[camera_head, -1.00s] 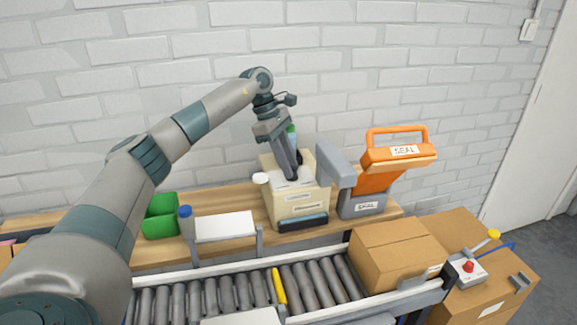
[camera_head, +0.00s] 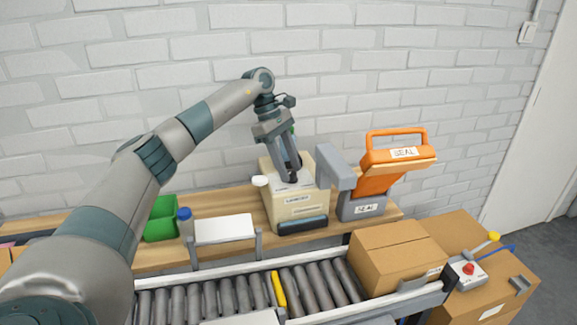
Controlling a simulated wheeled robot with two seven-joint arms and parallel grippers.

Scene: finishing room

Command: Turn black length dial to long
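A cream label machine (camera_head: 283,212) stands on the wooden bench against the brick wall. Its top face is light grey, and a small black dial (camera_head: 292,179) shows there, partly hidden by my fingers. My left gripper (camera_head: 291,174) reaches down from above with its fingertips at the dial. The fingers look a little apart, one on each side of the dial; whether they press on it I cannot tell. The dial's pointer and its setting are too small to read. My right gripper is not in view.
An orange and grey sealer (camera_head: 360,208) stands close to the right of the machine. A white knob (camera_head: 260,181) is at its left edge. Green bins (camera_head: 161,218) and a blue-capped bottle (camera_head: 185,219) are further left. A roller conveyor (camera_head: 225,296) with a cardboard box (camera_head: 395,257) runs in front.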

